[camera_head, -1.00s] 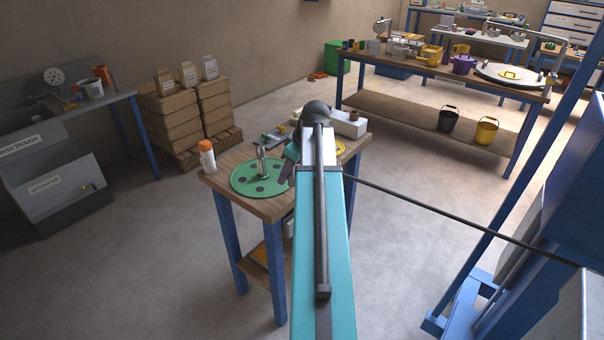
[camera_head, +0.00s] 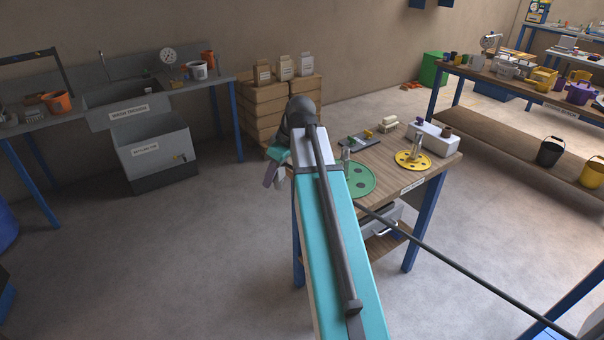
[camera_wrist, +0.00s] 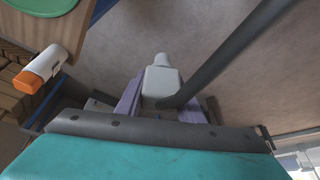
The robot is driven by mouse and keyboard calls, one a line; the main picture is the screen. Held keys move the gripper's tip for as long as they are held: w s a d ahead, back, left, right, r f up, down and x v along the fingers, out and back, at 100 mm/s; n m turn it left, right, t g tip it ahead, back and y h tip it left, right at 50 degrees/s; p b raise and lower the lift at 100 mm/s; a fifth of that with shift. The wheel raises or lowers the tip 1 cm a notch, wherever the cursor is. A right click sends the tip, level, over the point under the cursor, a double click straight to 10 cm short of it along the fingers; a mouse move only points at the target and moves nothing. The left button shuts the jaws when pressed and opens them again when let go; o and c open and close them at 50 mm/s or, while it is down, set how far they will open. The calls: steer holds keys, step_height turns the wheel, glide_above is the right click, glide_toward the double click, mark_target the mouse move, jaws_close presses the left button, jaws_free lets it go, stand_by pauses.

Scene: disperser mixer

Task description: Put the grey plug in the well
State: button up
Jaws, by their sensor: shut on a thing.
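The pale grey plug (camera_wrist: 163,80) is between the fingers of my gripper (camera_wrist: 160,92) in the wrist view, with its narrow end pointing away from me. My gripper is shut on it, above the floor and clear of the table. In the head view my gripper (camera_head: 274,176) hangs just off the left end of the small wooden table, and the plug is hard to make out there. I cannot identify the well in these frames.
The small table (camera_head: 405,180) carries a green disc (camera_head: 362,182), a yellow disc (camera_head: 412,160) and a white box (camera_head: 433,138). A wash trough (camera_head: 128,112) is at left; stacked boxes (camera_head: 262,101) stand behind.

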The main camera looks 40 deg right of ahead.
steer(key=a+r+m+h, duration=0.2)
steer(key=a+m, duration=0.3)
steer(key=a, duration=1.6)
steer(key=shift+a+r+m+t, duration=0.3)
steer(key=shift+r+m+t, duration=0.1)
steer(key=shift+r, duration=0.3)
steer(key=shift+s, duration=0.1)
